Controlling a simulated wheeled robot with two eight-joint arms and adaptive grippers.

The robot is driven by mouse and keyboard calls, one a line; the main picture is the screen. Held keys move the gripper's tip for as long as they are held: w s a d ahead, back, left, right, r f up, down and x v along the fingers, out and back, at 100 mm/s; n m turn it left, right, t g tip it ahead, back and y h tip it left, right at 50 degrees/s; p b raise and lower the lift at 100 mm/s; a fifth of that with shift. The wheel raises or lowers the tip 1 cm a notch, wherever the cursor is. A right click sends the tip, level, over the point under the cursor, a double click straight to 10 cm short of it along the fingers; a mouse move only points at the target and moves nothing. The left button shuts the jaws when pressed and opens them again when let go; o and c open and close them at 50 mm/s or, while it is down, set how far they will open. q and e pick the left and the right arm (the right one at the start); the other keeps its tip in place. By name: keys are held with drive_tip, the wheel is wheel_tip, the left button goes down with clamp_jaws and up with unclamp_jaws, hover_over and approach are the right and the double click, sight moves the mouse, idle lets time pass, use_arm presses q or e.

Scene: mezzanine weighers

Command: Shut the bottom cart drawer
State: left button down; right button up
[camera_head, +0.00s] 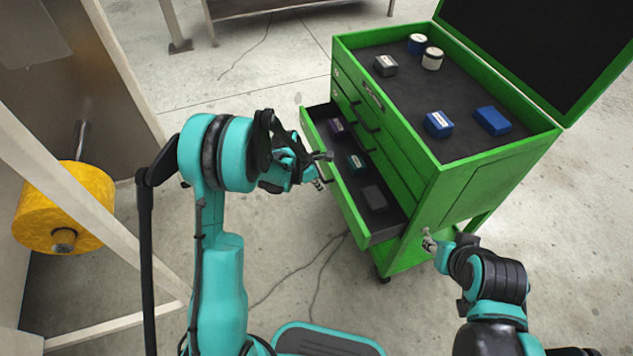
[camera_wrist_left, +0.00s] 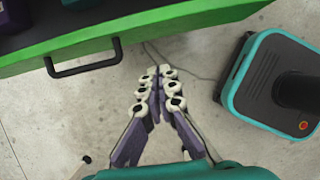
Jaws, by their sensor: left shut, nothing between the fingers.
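The green tool cart (camera_head: 450,185) stands right of centre in the head view. Its bottom drawer (camera_head: 345,205) is pulled out toward me, with several small boxes lying inside. In the left wrist view, the drawer's green front (camera_wrist_left: 190,27) crosses the top, with a black handle (camera_wrist_left: 85,62) on it. My left gripper (camera_head: 322,170) is in front of the drawer face. It also shows in the left wrist view (camera_wrist_left: 166,72), fingers together and empty, just short of the drawer front; contact is not clear. My right gripper (camera_head: 430,240) is beside the cart's near corner; its fingers are too small to judge.
A yellow roll (camera_head: 62,208) on a frame is at the left.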

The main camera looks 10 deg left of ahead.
use_arm(q)
drive_tip(key=w+d+f+b, duration=0.3)
drive_tip(key=d+f, duration=0.1)
drive_tip(key=d, duration=0.1)
drive_tip(key=shift+w+f, duration=0.25)
drive_tip(key=shift+f, duration=0.15)
use_arm(e)
drive_tip(key=shift+w+f, duration=0.1)
drive_tip(key=shift+f, duration=1.8)
